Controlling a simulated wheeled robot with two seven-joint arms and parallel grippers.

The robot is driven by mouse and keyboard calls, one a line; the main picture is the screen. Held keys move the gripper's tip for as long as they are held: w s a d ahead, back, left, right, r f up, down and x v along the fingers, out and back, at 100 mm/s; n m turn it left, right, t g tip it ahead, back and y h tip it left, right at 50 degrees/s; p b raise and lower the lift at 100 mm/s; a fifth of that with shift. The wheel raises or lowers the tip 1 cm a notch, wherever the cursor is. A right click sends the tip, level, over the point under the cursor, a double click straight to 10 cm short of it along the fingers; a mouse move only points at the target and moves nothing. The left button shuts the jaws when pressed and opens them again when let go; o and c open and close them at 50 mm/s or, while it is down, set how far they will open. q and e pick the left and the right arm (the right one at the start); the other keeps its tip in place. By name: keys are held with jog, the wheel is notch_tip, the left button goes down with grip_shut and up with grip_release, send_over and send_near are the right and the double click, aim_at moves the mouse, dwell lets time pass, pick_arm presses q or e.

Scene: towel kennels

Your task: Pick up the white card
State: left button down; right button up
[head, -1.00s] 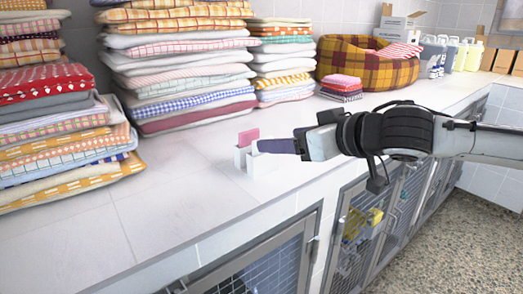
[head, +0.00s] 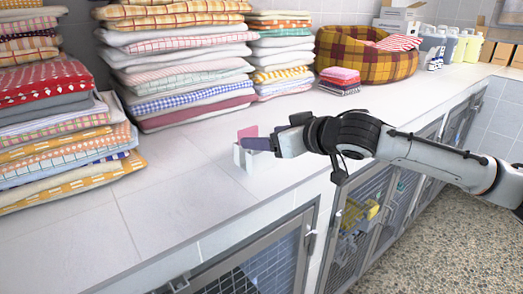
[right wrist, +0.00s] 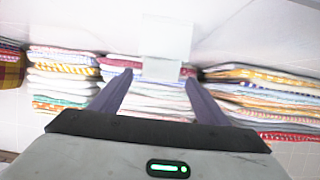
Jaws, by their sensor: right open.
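In the right wrist view, which looks upside down, a white card (right wrist: 163,68) sticks out of the white holder (right wrist: 166,37). It shows between the tips of my right gripper (right wrist: 160,76), which is open with a gap on both sides. The head view does not show the white card clearly behind the fingers. My left gripper is not in view.
Tall stacks of folded towels (head: 180,65) stand along the wall behind the holder, with another stack (head: 60,125) at left. A plaid pet bed (head: 345,62) and small folded cloths (head: 339,78) lie farther right. The counter (head: 165,215) in front is clear. Wire-door kennels (head: 265,265) are below.

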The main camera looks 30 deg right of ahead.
jog(key=c, duration=1.4)
jog(key=shift+r, duration=0.1)
